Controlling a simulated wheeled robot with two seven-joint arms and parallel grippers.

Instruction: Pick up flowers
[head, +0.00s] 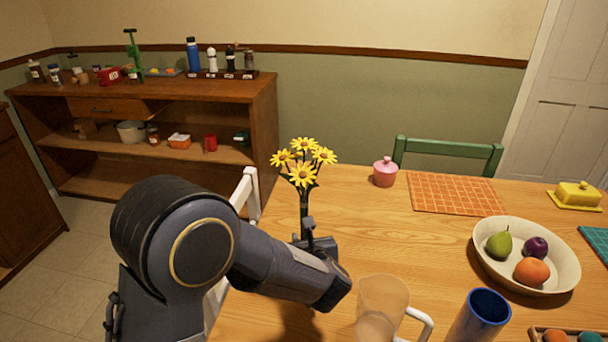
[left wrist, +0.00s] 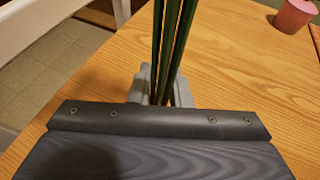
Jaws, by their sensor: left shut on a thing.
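The yellow flowers (head: 303,164) stand upright near the left end of the wooden table, with dark centres and green stems. My left gripper (head: 308,232) is at the lower part of the stems and is shut on them. In the left wrist view the green stems (left wrist: 172,45) rise between the fingers of my left gripper (left wrist: 160,88). The stem ends are hidden behind the gripper and arm. I cannot tell whether they touch the table. My right gripper is not in view.
A clear pitcher (head: 382,305) and a blue cup (head: 480,318) stand close to the right of my left arm. A pink jar (head: 385,172), an orange placemat (head: 455,192) and a fruit bowl (head: 488,262) lie farther right.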

